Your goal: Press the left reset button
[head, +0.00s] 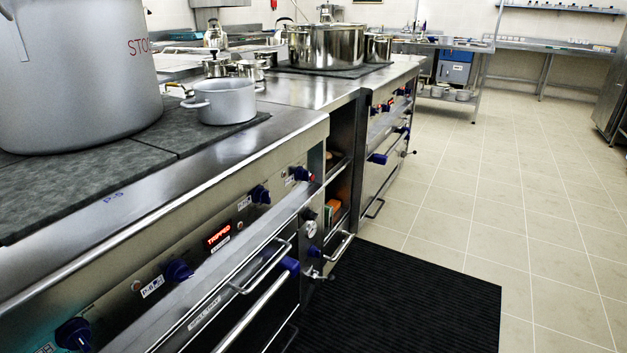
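The stove's front panel (213,222) runs along the left side of the head view. A red-lit display reading TRIPPED (219,236) is in its middle, with a small unreadable label below it. A small round reddish button or lamp (136,286) is on the panel to the left of the display. Another small round part (240,226) is to the right of the display. I cannot tell which of these is the left reset button. Blue knobs (178,271) sit along the panel. Neither of my grippers is in view.
A large grey stockpot (78,75) and a smaller pot (225,101) stand on the stove top. Drawer handles (262,268) stick out below the panel. A black ribbed mat (410,300) lies on the floor in front. The tiled floor (540,200) to the right is clear.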

